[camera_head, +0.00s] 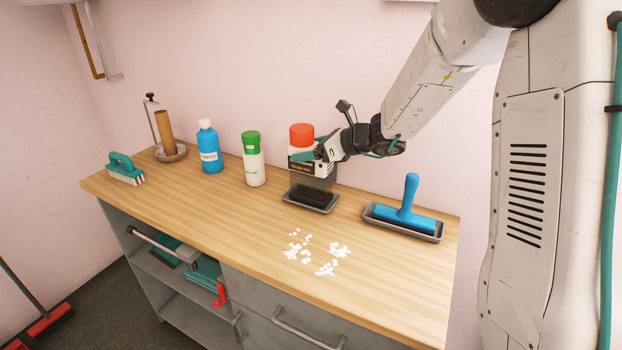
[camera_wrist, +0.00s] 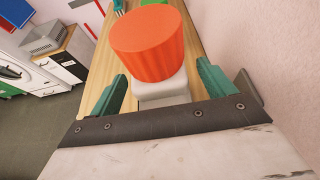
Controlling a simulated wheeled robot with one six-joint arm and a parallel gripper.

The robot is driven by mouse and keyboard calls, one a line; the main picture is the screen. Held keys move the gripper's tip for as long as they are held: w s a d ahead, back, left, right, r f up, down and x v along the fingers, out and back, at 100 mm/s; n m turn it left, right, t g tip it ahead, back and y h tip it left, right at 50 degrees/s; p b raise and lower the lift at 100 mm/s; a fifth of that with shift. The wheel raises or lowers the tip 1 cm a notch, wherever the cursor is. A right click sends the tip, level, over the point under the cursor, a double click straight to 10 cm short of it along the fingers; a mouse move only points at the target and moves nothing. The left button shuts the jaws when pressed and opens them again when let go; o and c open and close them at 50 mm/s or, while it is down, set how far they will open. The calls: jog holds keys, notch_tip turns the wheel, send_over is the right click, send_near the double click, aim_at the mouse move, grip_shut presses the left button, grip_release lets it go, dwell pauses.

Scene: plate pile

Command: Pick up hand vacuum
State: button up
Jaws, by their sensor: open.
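An upright, orange-capped item (camera_head: 301,133) stands near the wall, with a white body and a black-and-white label. It has a grey lower part and a dark base, and I cannot tell whether these are one piece or whether it is the hand vacuum. My gripper (camera_head: 311,154) reaches it from the right, just below the cap. In the wrist view, the orange ribbed cap (camera_wrist: 152,45) and the white part under it lie between the two teal fingers of my gripper (camera_wrist: 161,88). The fingers are apart, with visible gaps on both sides. The lower body is hidden there.
A blue-handled tool (camera_head: 410,200) lies in a grey tray to the right. A green-capped bottle (camera_head: 253,165), a blue bottle (camera_head: 209,150) and a teal brush (camera_head: 125,169) stand to the left. White bits (camera_head: 306,256) lie scattered in front. The wooden counter (camera_head: 220,215) is clear at front left.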

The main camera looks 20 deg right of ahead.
grip_shut()
jog(key=shift+r, duration=0.1)
dwell(0.3)
